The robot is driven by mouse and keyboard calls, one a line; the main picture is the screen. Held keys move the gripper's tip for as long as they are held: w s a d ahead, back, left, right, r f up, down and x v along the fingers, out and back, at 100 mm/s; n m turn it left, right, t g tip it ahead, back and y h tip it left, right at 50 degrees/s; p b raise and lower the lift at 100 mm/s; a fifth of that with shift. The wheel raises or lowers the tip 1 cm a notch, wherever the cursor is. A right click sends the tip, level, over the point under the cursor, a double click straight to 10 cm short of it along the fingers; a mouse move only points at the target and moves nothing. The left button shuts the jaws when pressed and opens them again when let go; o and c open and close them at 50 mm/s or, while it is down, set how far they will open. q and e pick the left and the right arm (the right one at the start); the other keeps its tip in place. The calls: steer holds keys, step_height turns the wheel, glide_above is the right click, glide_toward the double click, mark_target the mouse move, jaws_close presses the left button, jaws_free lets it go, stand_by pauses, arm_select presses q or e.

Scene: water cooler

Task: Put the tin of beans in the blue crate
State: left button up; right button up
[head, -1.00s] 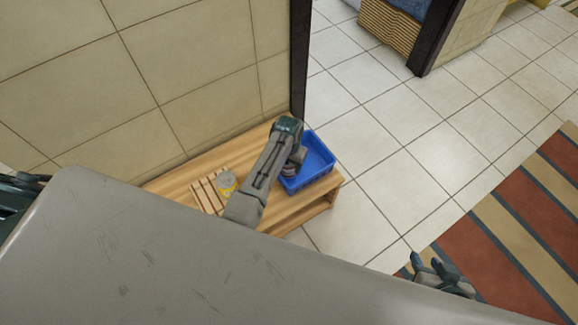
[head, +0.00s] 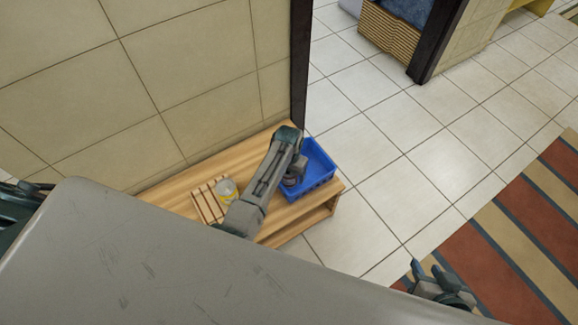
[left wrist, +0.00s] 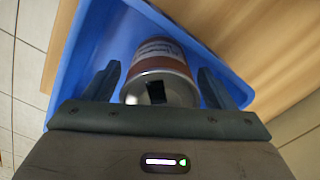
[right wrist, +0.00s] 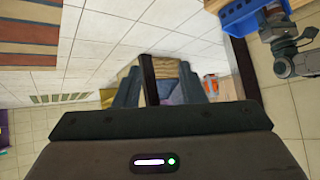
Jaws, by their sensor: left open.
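The tin (left wrist: 160,70), with a brown and pale label and a metal end, is in the blue crate (left wrist: 95,45) in the left wrist view. It sits between the two spread fingers of my left gripper (left wrist: 160,88), which is open; I cannot tell whether either finger touches it. In the head view my left gripper (head: 293,178) is low inside the blue crate (head: 320,163), and my arm hides much of the tin. My right gripper (head: 430,272) is open and empty, away from the crate, over the floor at the lower right.
The crate stands at the right end of a wooden bench (head: 270,145) against a tiled wall. A dark post (head: 299,65) rises behind.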

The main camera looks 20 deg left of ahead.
arm_select(q)
step_height(320, 180, up, 12)
steer(key=p, duration=0.3)
steer(key=s+a+r+n+t, duration=0.15)
steer(key=s+a, duration=0.25)
steer(key=s, duration=0.6)
steer(key=s+a+r+m+t, duration=0.1)
steer(key=s+a+r+t, duration=0.2)
steer(key=s, duration=0.7)
steer(key=s+r+t, duration=0.2)
steer(key=s+r, duration=0.4)
steer(key=r, duration=0.1)
steer(key=shift+s+r+h, duration=0.15)
steer(key=shift+s+h, duration=0.1)
steer(key=shift+h, duration=0.05)
arm_select(e)
steer(key=s+d+r+g, duration=0.1)
steer(key=d+r+g+h, duration=0.1)
steer(key=g, duration=0.1)
steer(key=shift+s+n, duration=0.3)
steer(key=shift+s, duration=0.05)
